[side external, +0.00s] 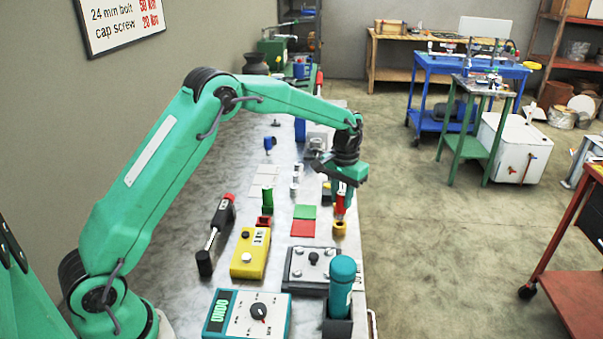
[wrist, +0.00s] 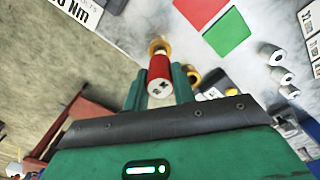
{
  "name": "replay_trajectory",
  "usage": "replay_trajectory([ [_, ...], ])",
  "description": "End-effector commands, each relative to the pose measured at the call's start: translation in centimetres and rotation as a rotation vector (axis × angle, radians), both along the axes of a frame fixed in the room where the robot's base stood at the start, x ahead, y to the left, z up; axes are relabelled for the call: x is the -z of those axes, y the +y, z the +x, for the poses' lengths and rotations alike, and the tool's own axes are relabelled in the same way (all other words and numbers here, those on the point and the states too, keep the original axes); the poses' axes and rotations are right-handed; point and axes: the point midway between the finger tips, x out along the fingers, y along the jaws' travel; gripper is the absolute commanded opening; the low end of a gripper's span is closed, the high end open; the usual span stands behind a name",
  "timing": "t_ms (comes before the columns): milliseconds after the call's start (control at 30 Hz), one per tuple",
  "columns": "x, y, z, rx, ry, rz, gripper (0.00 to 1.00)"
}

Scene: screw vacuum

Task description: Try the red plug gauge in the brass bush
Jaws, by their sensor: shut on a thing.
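The red plug gauge (side external: 340,206) is held upright in my gripper (side external: 342,192), over the brass bush (side external: 339,229) near the right edge of the bench. In the wrist view my gripper (wrist: 158,85) has its two green fingers on either side of the red gauge (wrist: 159,70), with the gauge's pale marked end toward the camera. The brass bush (wrist: 158,44) shows just past the gauge's far end, in line with it.
Green (side external: 305,212) and red (side external: 303,229) squares lie left of the bush. A green cylinder (side external: 267,199) stands in a red block. A yellow box (side external: 250,254), a grey fixture (side external: 312,268) and a teal bottle (side external: 342,285) stand nearer the camera. Open floor lies right of the bench.

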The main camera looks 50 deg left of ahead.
Motion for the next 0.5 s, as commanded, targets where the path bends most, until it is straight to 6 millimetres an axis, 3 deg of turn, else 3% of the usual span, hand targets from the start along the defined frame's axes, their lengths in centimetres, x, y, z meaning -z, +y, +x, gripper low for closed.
replay_trajectory([
  [500, -1.9, 0.0, 0.0, 0.000, -0.002, 0.000, 0.01],
])
